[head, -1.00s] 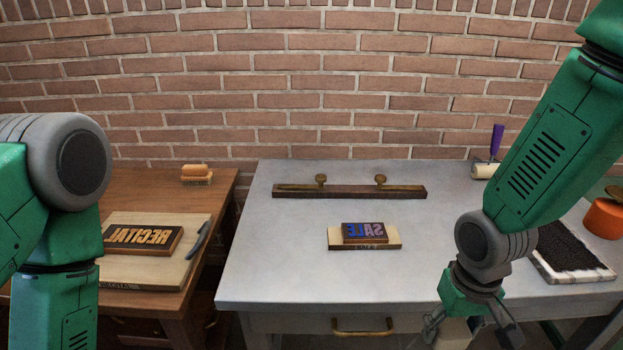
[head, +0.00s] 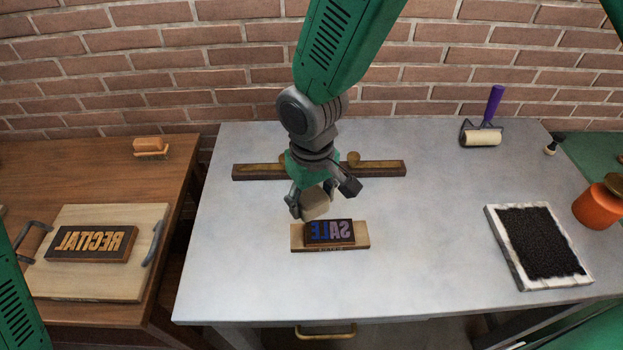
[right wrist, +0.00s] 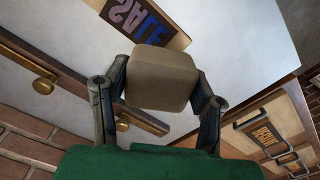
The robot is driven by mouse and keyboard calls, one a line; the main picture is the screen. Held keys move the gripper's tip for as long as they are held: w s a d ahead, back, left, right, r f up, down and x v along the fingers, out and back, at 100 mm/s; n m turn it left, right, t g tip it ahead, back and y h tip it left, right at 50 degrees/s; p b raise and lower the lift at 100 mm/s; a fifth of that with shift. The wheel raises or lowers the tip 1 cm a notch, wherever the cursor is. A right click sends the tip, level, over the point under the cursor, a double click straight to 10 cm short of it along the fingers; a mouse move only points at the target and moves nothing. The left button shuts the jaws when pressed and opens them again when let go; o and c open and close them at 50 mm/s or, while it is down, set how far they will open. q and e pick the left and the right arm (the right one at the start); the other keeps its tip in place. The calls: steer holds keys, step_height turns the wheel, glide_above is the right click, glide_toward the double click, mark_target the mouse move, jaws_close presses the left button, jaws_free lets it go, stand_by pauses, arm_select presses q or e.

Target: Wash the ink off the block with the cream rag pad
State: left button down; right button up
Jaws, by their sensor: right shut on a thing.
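The block (head: 330,233) has raised mirrored SALE letters, part blue and part pinkish purple. It sits on a pale wooden board (head: 299,240) on the grey table. My right gripper (head: 322,198) is shut on the cream rag pad (head: 315,204) and holds it above and just behind the block. In the right wrist view the pad (right wrist: 161,78) is between both fingers, and the block (right wrist: 143,18) shows beyond it, partly hidden by the pad. My left gripper is out of view; only part of my left arm shows at the left edge.
A dark bar with brass knobs (head: 258,171) lies behind the block. A roller with purple handle (head: 481,138) stands at the back right. A black inked tray (head: 540,245) and orange jar (head: 598,207) are at the right. The RECITAL block (head: 92,244) lies on the left table.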

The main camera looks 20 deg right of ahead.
steer(key=shift+s+a+f+b, duration=0.15)
steer(key=shift+f+b, duration=0.15)
steer(key=shift+f, duration=0.2)
steer(key=shift+a+f+b, duration=0.1)
steer(key=shift+f+b, duration=0.2)
steer(key=shift+f, duration=0.05)
steer(key=f+b, duration=0.2)
steer(key=shift+a+f+b, duration=0.3)
steer(key=shift+a+f, duration=0.05)
steer(key=shift+f, duration=0.05)
steer(key=shift+d+f+b, duration=0.15)
steer(key=shift+f+b, duration=0.45)
steer(key=shift+d+f, duration=0.1)
steer(key=shift+d, duration=0.25)
steer(key=shift+a, duration=0.4)
steer(key=shift+f, duration=0.1)
steer(key=shift+d+f, duration=0.25)
steer(key=shift+f, duration=0.05)
